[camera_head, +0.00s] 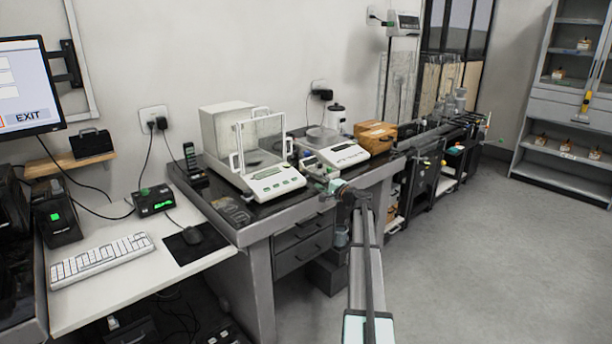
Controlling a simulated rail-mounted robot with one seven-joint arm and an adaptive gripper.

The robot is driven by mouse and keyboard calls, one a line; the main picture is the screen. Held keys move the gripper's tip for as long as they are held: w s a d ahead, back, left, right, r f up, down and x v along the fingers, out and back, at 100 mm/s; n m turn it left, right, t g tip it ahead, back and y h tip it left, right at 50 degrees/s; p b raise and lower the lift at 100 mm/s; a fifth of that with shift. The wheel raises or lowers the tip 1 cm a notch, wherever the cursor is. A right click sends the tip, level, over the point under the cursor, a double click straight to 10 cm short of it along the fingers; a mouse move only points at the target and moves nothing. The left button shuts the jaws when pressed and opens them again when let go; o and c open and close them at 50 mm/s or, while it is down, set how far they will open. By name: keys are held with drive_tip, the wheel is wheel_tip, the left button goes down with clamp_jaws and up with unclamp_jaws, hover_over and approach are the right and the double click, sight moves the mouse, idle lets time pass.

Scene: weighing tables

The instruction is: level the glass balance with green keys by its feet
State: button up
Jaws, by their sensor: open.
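The glass balance (272,182) stands on the dark-topped weighing table, with a clear draft shield, white handles and a front panel with green keys. Its feet and any level bubble are too small or hidden to make out. My arm reaches up from the bottom of the view. My gripper (325,184) is at the table's front edge, just right of the glass balance's front panel. It is small in the view and appears empty. I cannot tell whether it touches anything.
A second white balance (342,155) with an open pan stands close on the right, with a cardboard box (376,134) behind it. Small glass dishes (233,211) lie at the table's left front corner. A desk with a keyboard (102,260) adjoins on the left. The floor at right is clear.

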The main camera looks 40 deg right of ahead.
sight(305, 174)
drive_tip(key=w, duration=0.8)
drive_tip(key=shift+w+a, duration=0.15)
drive_tip(key=shift+a, duration=0.1)
drive_tip(key=shift+c, duration=0.3)
clamp_jaws()
